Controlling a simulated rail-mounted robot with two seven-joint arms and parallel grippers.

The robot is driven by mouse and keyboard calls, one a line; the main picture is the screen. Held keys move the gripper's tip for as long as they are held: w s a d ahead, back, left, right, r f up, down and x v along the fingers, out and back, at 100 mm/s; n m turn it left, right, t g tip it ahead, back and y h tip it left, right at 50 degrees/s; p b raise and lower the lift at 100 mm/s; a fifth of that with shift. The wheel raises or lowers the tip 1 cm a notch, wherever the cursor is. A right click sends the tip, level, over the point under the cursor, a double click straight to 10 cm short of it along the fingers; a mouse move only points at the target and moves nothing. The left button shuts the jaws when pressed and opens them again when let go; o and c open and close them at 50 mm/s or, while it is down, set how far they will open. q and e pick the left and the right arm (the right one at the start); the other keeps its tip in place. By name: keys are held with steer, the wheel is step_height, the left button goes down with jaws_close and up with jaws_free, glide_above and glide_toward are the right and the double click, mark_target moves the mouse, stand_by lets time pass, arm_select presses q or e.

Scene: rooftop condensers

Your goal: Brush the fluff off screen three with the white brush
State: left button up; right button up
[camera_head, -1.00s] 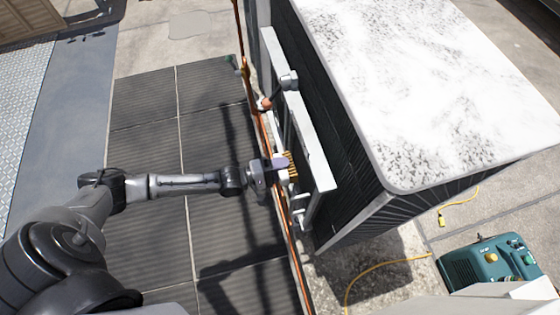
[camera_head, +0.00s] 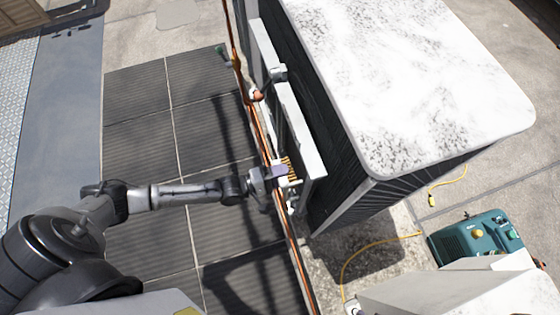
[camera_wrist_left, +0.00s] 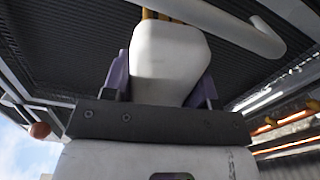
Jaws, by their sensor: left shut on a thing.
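My left gripper (camera_head: 278,174) is shut on the white brush and holds it at the pale frame on the condenser's side. In the left wrist view the brush is a white block (camera_wrist_left: 170,62) between the purple fingers of the gripper (camera_wrist_left: 160,84). Its tan bristles (camera_head: 289,167) point toward the condenser; I cannot tell whether they touch a surface. A dark ribbed screen (camera_wrist_left: 75,45) spans the upper left wrist view. I see no screen number, and I cannot make out any fluff. My right gripper is not in view.
A large condenser with a mottled white top (camera_head: 400,80) stands at the right. Orange pipes (camera_head: 262,130) run beside the pale frame (camera_head: 302,130). A teal machine (camera_head: 475,238) with a yellow hose stands lower right. Dark floor mats (camera_head: 150,135) lie clear at left.

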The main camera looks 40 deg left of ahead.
arm_select(q)
steer(key=shift+a, duration=0.1)
steer(key=shift+p+v, duration=0.55)
steer(key=shift+v, duration=2.4)
steer(key=shift+p+v, duration=0.35)
steer(key=shift+v, duration=1.2)
